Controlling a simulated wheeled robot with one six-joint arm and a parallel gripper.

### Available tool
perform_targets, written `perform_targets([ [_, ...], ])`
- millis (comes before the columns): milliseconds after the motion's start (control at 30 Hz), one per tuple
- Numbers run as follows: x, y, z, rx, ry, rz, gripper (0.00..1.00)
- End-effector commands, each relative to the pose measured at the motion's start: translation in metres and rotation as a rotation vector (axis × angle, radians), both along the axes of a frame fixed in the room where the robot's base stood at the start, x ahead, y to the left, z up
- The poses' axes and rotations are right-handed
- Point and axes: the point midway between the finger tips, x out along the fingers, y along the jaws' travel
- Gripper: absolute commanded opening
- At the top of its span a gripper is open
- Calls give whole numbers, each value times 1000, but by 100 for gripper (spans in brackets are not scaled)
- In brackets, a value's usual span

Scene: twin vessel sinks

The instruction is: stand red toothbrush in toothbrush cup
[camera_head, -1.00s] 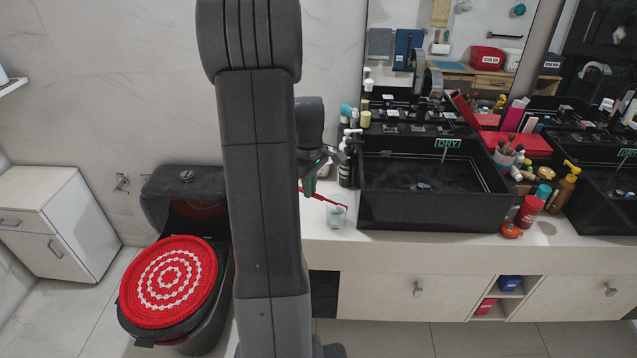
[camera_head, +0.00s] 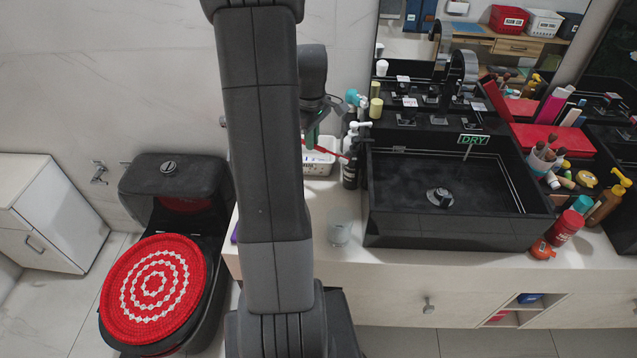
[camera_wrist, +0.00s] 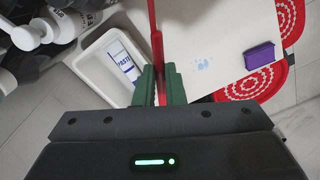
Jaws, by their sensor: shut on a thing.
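The red toothbrush (camera_head: 325,149) is held between the green fingers of my gripper (camera_head: 312,138). In the wrist view the toothbrush (camera_wrist: 156,45) runs up from between the shut fingers (camera_wrist: 159,88) to the top edge. In the head view it points right, towards the dark pump bottle. The toothbrush cup, a clear tumbler (camera_head: 340,228), stands on the counter left of the black basin. It looks empty. My gripper is behind the cup, apart from it, near a white tray. My arm hides part of the counter, and the brush's far end is unclear.
The white tray (camera_wrist: 92,66) holds a paste tube (camera_wrist: 124,62). A dark pump bottle (camera_head: 350,165) stands right of the tray, beside the black basin (camera_head: 455,230). A purple block (camera_wrist: 259,56) lies near the counter edge. The counter around the cup is clear.

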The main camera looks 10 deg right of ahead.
Motion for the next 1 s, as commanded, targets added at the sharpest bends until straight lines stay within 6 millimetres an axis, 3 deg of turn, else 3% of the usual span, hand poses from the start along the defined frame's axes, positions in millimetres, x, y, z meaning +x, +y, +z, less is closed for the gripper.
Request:
perform_targets([
  [33,-1,0,-13,1,4,0,0],
  [200,0,0,-40,0,1,0,0],
  [533,0,0,-80,0,3,0,0],
  [733,-1,0,-116,0,4,0,0],
  [1000,0,0,-139,0,1,0,0],
])
